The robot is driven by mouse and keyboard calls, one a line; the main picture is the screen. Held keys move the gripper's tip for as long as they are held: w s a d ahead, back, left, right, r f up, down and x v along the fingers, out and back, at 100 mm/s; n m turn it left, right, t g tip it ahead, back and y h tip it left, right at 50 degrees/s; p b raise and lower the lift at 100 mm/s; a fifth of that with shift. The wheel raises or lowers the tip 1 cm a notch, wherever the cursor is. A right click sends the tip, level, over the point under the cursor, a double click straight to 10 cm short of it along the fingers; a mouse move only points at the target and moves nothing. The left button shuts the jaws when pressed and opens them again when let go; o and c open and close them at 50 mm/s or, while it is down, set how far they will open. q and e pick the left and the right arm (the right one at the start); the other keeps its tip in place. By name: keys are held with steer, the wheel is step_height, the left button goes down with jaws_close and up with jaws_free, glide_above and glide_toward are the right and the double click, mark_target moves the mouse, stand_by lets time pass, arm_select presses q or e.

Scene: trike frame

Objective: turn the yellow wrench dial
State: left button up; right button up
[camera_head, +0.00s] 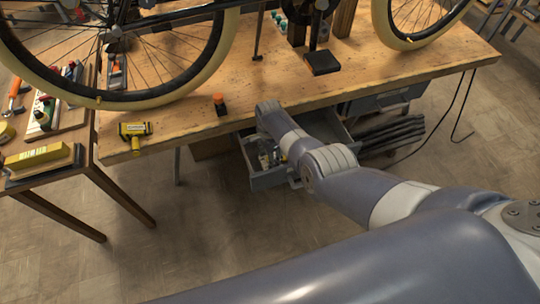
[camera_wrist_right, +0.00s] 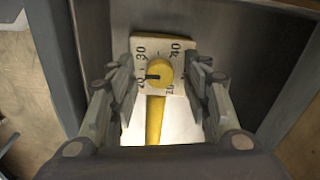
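In the right wrist view a round yellow dial knob (camera_wrist_right: 159,72) sits on a cream plate (camera_wrist_right: 145,44) with dark numbers around it. A dark pointer mark on the knob faces left. A yellow bar, perhaps the wrench handle, (camera_wrist_right: 154,122) runs down below it. My right gripper (camera_wrist_right: 159,75) is open, with one finger on each side of the knob. The fingers appear apart from the knob; how near they are in depth I cannot tell. In the head view my right arm reaches the table's front edge by the open drawer and its gripper is hidden. My left gripper is not in view.
In the head view an open grey drawer (camera_head: 266,181) hangs below the wooden table (camera_head: 270,82). Bicycle wheels (camera_head: 205,72) stand above the table. A side table with tools is at left.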

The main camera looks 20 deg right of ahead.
steer(key=shift+r, duration=0.15)
step_height(320, 180, up, 12)
steer(key=shift+s+a, duration=0.15)
stand_by(0.7)
steer(key=shift+f, duration=0.2)
